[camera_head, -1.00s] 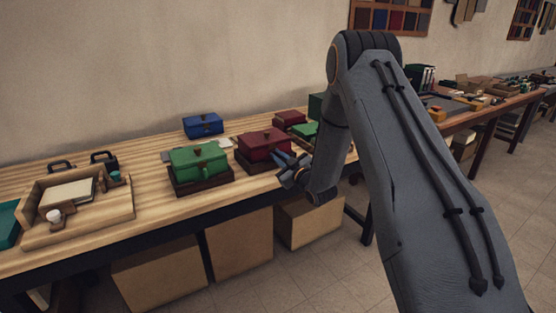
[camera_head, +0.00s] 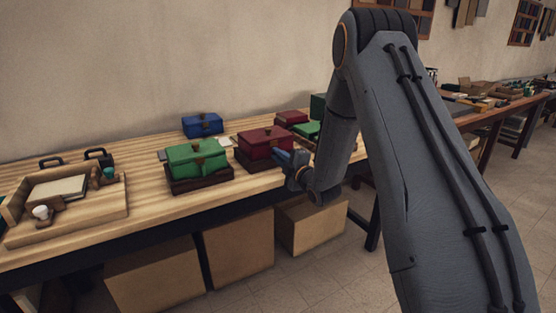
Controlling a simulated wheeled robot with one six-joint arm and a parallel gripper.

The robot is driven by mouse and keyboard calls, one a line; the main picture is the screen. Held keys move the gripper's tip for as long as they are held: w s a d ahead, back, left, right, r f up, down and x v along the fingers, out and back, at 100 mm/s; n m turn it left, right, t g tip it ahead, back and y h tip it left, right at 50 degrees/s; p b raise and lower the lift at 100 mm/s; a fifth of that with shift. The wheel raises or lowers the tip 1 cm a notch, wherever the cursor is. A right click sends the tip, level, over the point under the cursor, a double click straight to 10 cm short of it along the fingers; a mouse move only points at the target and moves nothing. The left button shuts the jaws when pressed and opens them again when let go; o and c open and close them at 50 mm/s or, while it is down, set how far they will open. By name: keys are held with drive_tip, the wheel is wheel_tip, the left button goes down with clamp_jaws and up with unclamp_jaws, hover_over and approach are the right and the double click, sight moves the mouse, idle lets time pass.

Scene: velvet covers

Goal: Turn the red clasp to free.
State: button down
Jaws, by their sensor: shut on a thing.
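The red box (camera_head: 262,141) sits on a dark base near the front edge of the wooden table, its lid down. My gripper (camera_head: 282,156) is at the box's front right, with its bluish fingers closed up against it. It is shut on the red box's clasp, which is mostly hidden behind the fingers. At this size I cannot tell which way the clasp is turned.
A green box (camera_head: 197,160) on a dark base stands close on the left. A blue box (camera_head: 202,124) stands behind it. Smaller red (camera_head: 291,118) and green (camera_head: 308,130) boxes stand at the right, near my arm. A wooden tray (camera_head: 100,214) lies at the far left.

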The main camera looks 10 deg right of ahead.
drive_tip(key=shift+f+n+b, duration=0.15)
drive_tip(key=shift+n+b, duration=0.5)
drive_tip(key=shift+n, duration=0.45)
drive_tip(key=c, duration=1.8)
unclamp_jaws()
drive_tip(key=v, duration=0.8)
drive_tip(key=shift+b, duration=0.45)
